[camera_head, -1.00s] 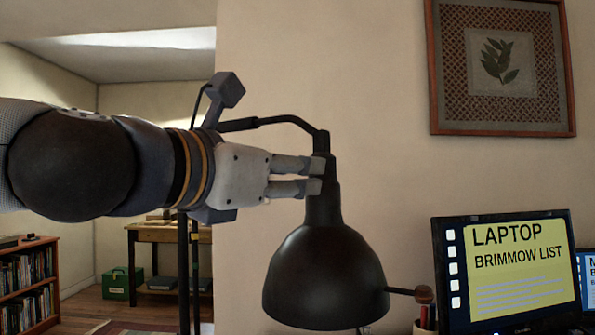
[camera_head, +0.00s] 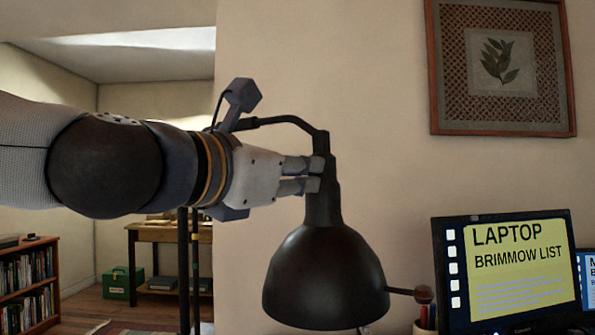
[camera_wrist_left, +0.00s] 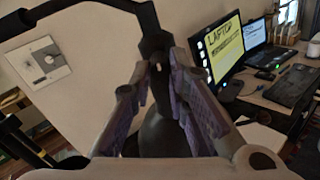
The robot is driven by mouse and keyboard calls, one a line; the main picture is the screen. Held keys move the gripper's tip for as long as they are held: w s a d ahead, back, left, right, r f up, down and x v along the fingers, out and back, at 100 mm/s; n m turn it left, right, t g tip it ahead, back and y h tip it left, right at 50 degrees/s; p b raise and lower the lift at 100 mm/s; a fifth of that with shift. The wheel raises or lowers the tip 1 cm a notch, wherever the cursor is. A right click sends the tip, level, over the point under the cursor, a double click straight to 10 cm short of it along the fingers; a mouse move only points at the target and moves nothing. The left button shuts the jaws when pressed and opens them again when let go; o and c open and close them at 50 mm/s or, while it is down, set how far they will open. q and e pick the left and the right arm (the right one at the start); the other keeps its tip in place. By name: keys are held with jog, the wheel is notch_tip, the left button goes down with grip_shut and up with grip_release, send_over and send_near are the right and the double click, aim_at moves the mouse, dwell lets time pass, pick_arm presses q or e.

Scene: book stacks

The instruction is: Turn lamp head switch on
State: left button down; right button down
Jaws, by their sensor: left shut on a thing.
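The black desk lamp has a bell-shaped head (camera_head: 326,278) hanging open side down, with a narrow neck (camera_head: 322,208) above it. My left gripper (camera_head: 316,175) comes in from the left, its two fingertips close together at the neck. In the left wrist view the fingers (camera_wrist_left: 156,80) straddle the neck's upper part, and a small pale spot, apparently the lamp head switch (camera_wrist_left: 158,66), shows between the tips. The gripper is shut on this small part; the fingertips largely hide it. The lamp head (camera_wrist_left: 160,132) shows below, between the fingers. My right gripper is in neither view.
The lamp arm (camera_head: 285,121) runs from the neck back behind my gripper. A laptop screen (camera_head: 508,265) stands right of the lamp, with a pen holder (camera_head: 424,322) beside it. A framed leaf picture (camera_head: 500,65) hangs above. A bookshelf (camera_head: 28,285) is far left.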

pick_arm(q)
jog(key=m, duration=0.9)
jog(key=shift+d+f, duration=0.1)
jog(key=shift+f, duration=0.05)
jog(key=shift+d+f+m, duration=0.1)
jog(key=shift+f+m, duration=0.05)
jog(key=shift+m, duration=1.9)
jog(key=shift+f+m, duration=0.15)
jog(key=shift+m, duration=1.9)
jog(key=c, duration=1.7)
grip_release()
jog(key=shift+o, duration=0.8)
jog(key=shift+r, duration=0.2)
